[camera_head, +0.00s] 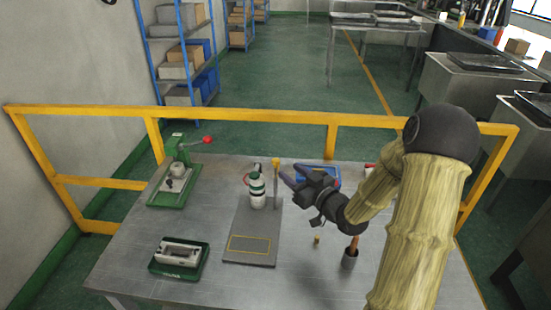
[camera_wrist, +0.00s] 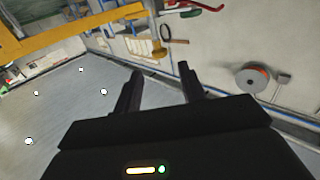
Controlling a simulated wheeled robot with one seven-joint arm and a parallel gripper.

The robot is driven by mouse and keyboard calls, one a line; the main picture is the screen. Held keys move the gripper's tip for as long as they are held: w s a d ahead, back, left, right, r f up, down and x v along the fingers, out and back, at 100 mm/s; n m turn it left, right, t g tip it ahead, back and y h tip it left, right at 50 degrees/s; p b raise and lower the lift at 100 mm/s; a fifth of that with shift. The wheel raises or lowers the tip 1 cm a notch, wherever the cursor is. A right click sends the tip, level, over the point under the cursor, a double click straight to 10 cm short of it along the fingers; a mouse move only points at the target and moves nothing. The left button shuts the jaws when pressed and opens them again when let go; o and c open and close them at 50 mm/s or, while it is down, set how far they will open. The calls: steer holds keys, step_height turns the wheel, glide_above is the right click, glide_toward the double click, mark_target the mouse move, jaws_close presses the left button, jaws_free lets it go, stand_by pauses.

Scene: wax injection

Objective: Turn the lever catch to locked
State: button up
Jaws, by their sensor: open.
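A green device (camera_head: 180,150) stands on a green base at the back left of the table. Its lever ends in a red knob (camera_head: 208,139) and points right, roughly level. I cannot tell whether this lever is the catch or which setting is locked. A white and green canister (camera_head: 257,188) stands upright on a grey plate (camera_head: 248,254), with a thin yellow-topped post beside it. My gripper (camera_head: 288,181) is open and empty, to the right of the canister and post, apart from the green device. In the wrist view its two fingers (camera_wrist: 159,72) are spread with nothing between them.
A green tray (camera_head: 162,272) with a grey metal block lies at the front left. A blue tray (camera_head: 318,170) sits behind my gripper. A dark cup (camera_head: 350,260) stands at the right. A yellow rail (camera_head: 250,117) runs behind the table. The front middle is clear.

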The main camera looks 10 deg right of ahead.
mark_target(278, 162)
steer(key=p+x, duration=0.1)
steer(key=x, duration=0.7)
steer(key=shift+c, duration=0.2)
jaws_close()
